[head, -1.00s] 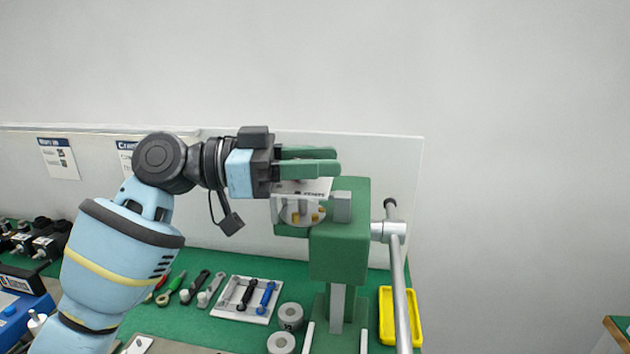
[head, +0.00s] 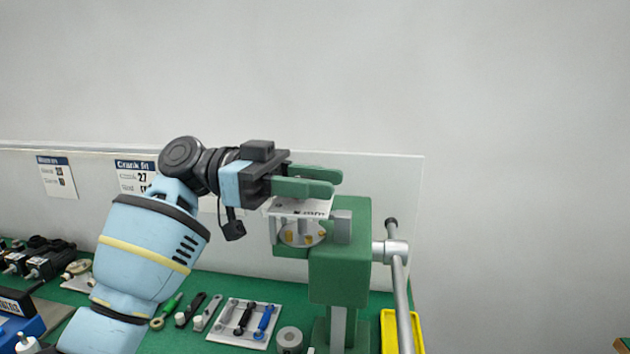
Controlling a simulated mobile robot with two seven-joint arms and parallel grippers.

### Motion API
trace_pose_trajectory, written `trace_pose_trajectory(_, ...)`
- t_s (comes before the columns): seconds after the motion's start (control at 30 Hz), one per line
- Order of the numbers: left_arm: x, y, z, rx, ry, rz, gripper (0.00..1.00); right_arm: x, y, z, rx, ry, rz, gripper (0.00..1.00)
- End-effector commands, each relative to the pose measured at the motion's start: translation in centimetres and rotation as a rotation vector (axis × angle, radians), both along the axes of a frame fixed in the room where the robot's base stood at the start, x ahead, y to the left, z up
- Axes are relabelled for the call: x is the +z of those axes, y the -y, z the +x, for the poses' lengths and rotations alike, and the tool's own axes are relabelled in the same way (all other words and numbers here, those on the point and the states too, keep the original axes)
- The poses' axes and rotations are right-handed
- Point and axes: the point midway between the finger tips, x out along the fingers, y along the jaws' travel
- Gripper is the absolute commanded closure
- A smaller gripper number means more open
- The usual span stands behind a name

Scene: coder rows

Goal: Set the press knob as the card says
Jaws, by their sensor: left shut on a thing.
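The green press (head: 340,262) stands right of centre, with a lever on its right side. On its left part is a white plate (head: 300,208) with small dark lettering, above a pale round part with yellow pieces (head: 302,235). My left gripper (head: 305,181) lies just above that plate, its green fingers shut on the press knob, which they almost wholly hide. The knob's setting cannot be read. My right gripper is out of view.
Another card (head: 57,176) hangs farther left, its text too small to read. A light tray (head: 243,323) with several links, a grey ring (head: 290,340) and a yellow bin (head: 388,330) lie on the green bench. The lever (head: 402,300) stands right of the press.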

Motion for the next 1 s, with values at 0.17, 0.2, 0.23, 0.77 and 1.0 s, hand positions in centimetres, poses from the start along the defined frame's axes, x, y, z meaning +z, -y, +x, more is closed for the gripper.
trace_pose_trajectory(0.17,-0.1,0.0,0.0,-0.002,0.0,0.002,0.65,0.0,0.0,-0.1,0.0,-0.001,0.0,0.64)
trace_pose_trajectory(0.2,-0.1,0.0,0.0,-0.002,-0.001,0.001,0.6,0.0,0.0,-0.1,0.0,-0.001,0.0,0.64)
trace_pose_trajectory(0.23,-0.1,0.0,0.0,-0.002,-0.001,0.001,0.56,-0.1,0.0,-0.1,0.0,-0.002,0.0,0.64)
trace_pose_trajectory(0.77,-0.1,-1.3,0.5,0.002,-0.002,0.002,0.45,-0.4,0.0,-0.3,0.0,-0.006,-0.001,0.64)
trace_pose_trajectory(1.0,-0.1,-4.9,1.8,0.002,-0.003,0.0,0.45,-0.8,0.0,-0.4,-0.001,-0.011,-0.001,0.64)
